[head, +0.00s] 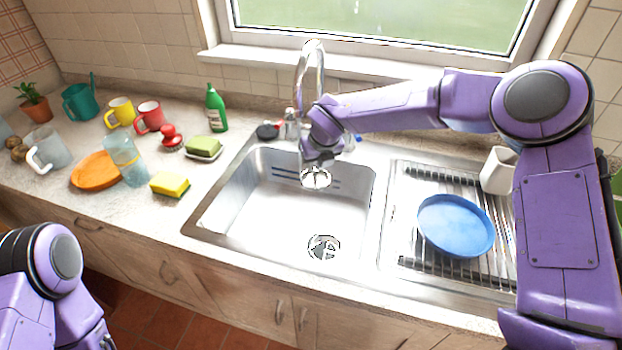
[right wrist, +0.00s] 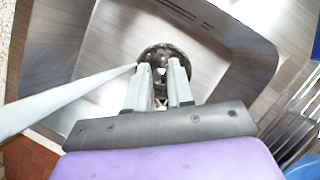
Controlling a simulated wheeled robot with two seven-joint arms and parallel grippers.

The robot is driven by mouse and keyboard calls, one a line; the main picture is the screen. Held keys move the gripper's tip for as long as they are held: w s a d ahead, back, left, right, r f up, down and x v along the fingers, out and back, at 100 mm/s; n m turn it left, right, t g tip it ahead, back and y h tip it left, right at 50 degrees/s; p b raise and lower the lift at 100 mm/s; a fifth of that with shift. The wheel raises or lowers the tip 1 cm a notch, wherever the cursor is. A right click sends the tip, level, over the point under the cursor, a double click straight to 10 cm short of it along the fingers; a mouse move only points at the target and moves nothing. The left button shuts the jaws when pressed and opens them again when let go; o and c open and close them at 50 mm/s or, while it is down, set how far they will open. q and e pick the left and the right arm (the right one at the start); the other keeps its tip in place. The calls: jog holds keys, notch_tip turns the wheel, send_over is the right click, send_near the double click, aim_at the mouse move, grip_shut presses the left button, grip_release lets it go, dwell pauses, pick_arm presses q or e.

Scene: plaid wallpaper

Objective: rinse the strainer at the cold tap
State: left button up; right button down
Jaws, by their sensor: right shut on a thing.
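The strainer (head: 316,179) is a small round shiny metal basket, held over the back of the steel sink (head: 260,220). My right gripper (head: 320,158) is shut on it, just below and beside the tap (head: 312,60), a tall curved chrome spout. In the right wrist view the strainer (right wrist: 165,56) looks dark and round between the two fingers (right wrist: 160,78). A pale straight bar or stream reaches it from the left; I cannot tell which. A blue tap marking (head: 358,138) shows behind my right wrist. My left gripper is out of view.
The sink drain (head: 324,247) is clear. A blue plate (head: 456,226) and a white cup (head: 497,170) stand on the right drainer. A sponge (head: 170,184), green soap (head: 203,147), a green bottle (head: 216,108) and several mugs crowd the left counter.

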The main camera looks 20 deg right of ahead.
jog(key=shift+a, duration=0.1)
jog(key=shift+s+a, duration=0.1)
jog(key=shift+a, duration=0.4)
jog(key=shift+s, duration=0.1)
jog(key=shift+s+d+b, duration=0.2)
jog(key=shift+s+b, duration=0.35)
jog(key=shift+s, duration=0.15)
jog(key=s+d+b, duration=0.1)
jog(key=s, duration=0.5)
jog(key=shift+s+d, duration=0.15)
jog(key=shift+d, duration=0.05)
jog(key=shift+r, duration=0.1)
dwell(0.6)
